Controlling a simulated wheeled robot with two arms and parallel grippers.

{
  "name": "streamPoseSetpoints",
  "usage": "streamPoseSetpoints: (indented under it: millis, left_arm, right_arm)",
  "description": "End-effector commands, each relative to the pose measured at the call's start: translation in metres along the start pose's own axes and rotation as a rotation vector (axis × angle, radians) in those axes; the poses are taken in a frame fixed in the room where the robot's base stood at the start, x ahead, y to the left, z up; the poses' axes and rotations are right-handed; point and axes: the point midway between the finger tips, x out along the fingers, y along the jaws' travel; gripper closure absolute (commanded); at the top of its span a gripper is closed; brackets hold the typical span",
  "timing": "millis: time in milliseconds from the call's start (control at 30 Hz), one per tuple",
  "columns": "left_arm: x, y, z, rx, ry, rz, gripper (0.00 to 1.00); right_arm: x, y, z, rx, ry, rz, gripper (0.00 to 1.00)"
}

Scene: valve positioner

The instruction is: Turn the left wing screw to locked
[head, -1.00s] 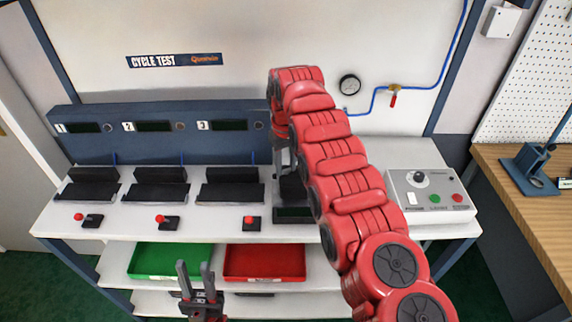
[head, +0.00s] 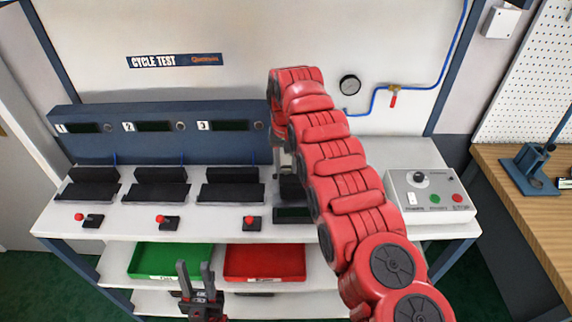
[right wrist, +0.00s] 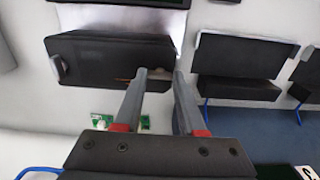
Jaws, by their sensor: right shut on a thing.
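A black positioner housing (right wrist: 110,58) shows in the right wrist view, which looks upside down compared with the head view. A small dark wing-like knob (right wrist: 57,67) stands out at its picture-left end. My right gripper (right wrist: 159,73) is at the opposite end, the left side in the head view. Its fingers are closed on the left wing screw, which is mostly hidden between the tips, so its angle cannot be read. In the head view my right arm hides most of this station. My left gripper (head: 195,273) is open and empty in front of the bench.
Several black holders (head: 159,191) with red-knobbed levers stand left on the white bench. A green tray (head: 160,261) and a red tray (head: 264,262) sit on the shelf below. A grey control box (head: 431,196) stands at the right.

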Motion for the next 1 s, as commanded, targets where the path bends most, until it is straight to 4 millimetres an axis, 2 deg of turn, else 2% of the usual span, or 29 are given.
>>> streamPoseSetpoints:
  millis: [300, 333, 467, 833, 1000]
  left_arm:
    - [0.000, 0.000, 0.000, 0.000, 0.000, 0.000, 0.63]
    - [0.000, 0.000, 0.000, 0.000, 0.000, 0.000, 0.63]
    - [0.000, 0.000, 0.000, 0.000, 0.000, 0.000, 0.63]
    - [0.002, 0.000, 0.000, 0.000, 0.000, 0.000, 0.63]
    - [0.014, -0.001, -0.002, 0.000, 0.000, 0.000, 0.63]
  right_arm:
    - [-0.001, 0.000, 0.000, 0.001, 0.001, 0.000, 1.00]
    - [0.000, 0.000, 0.000, 0.001, 0.001, 0.000, 0.55]
    - [0.000, 0.000, 0.000, 0.001, 0.001, 0.000, 0.32]
    - [-0.003, 0.000, 0.000, 0.000, 0.000, 0.000, 0.30]
    - [-0.020, 0.000, 0.000, 0.000, 0.000, 0.000, 0.30]
